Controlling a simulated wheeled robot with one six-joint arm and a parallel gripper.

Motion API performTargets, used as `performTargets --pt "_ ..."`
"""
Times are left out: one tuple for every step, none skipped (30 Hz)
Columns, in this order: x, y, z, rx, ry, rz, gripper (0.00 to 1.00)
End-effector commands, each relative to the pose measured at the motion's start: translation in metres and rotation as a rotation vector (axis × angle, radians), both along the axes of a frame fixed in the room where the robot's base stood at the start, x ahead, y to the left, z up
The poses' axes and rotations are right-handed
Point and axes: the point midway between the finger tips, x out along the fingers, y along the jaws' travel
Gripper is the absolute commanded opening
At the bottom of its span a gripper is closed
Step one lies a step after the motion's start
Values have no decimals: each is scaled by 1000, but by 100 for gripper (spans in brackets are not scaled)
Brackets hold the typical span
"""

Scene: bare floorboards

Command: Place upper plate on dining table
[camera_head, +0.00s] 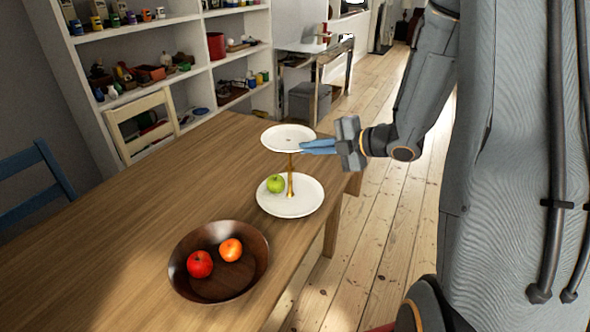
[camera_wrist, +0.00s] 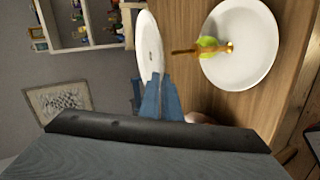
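The white upper plate (camera_head: 282,137) is level above the top of a thin gold stem (camera_head: 290,172); whether it touches the stem is unclear. A hole or mark shows near the middle of the upper plate in the wrist view (camera_wrist: 149,45). The stem rises from the white lower plate (camera_head: 291,205), which rests on the wooden dining table (camera_head: 120,235) near its right edge. My gripper (camera_head: 305,147) reaches in from the right, its blue fingers shut on the upper plate's right rim. The fingers also show close together at that rim in the wrist view (camera_wrist: 160,80).
A green apple (camera_head: 276,184) sits on the lower plate by the stem. A brown bowl (camera_head: 182,268) with a red apple (camera_head: 199,264) and an orange (camera_head: 231,250) stands nearer. The table's left part is clear. Chairs (camera_head: 141,124) and shelves (camera_head: 170,50) are behind.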

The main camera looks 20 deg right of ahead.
Motion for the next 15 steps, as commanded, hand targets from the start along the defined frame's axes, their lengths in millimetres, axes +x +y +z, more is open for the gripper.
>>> performTargets --pt "0 0 -6 3 4 -1 0" --pt "0 0 -11 3 4 -1 0" --pt "-1 0 -18 4 5 -1 0" --pt "-1 0 -23 3 5 -1 0" --pt "-1 -1 -27 4 4 -2 0" --pt "-1 -1 -33 3 4 -3 0" --pt "-1 -1 -38 3 4 -3 0" --pt "-1 -1 -42 3 4 -3 0" --pt "-1 -1 -46 2 4 -4 0" --pt "-1 -2 -48 1 3 -3 0" --pt "-1 -2 -50 2 2 -3 0" --pt "0 -2 -52 1 1 -4 0" --pt "0 -2 -53 1 1 -4 0" --pt "0 -2 -54 1 1 -5 0" --pt "0 -2 -57 1 1 -4 0"
